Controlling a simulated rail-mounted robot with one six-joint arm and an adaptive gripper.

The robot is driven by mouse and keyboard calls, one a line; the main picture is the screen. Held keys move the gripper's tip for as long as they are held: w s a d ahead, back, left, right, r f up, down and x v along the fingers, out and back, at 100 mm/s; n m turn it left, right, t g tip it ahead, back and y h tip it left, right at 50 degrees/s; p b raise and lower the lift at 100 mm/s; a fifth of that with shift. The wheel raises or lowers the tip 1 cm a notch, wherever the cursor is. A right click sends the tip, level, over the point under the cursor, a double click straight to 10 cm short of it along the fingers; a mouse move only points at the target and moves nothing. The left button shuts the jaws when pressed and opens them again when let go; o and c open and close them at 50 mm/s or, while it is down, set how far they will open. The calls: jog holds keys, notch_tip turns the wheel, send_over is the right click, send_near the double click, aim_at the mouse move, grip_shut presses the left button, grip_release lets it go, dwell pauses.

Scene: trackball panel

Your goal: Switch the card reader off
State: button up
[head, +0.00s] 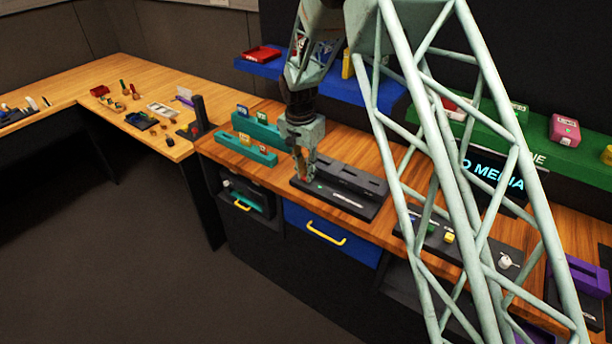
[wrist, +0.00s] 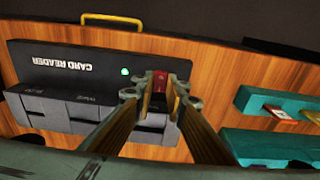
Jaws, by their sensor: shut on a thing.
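The card reader (head: 350,199) is a dark grey unit with slots along its back, on the wooden counter. In the wrist view the card reader (wrist: 70,62) appears upside down, with its white label readable. A small green light (wrist: 124,71) glows on its front plate. A red switch part (wrist: 159,82) shows between my fingertips at the end of the plate. My gripper (head: 303,174) is down at the left end of the reader. In the wrist view my gripper (wrist: 159,90) is shut on the red part. The fingers hide the switch's base and its tilt.
Teal card racks (head: 246,148) stand left of the reader. A blue drawer with a yellow handle (head: 326,232) is below the counter edge. A blue shelf (head: 262,67) and a green shelf (head: 586,164) are behind. My lattice arm hides part of the right side.

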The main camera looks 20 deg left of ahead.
aim_at(303, 179)
dwell(0.3)
jog(key=o, duration=0.8)
jog(key=shift+o, duration=0.2)
notch_tip(303, 179, up, 12)
jog(key=s, duration=0.1)
jog(key=shift+s+a, duration=0.2)
dwell(0.4)
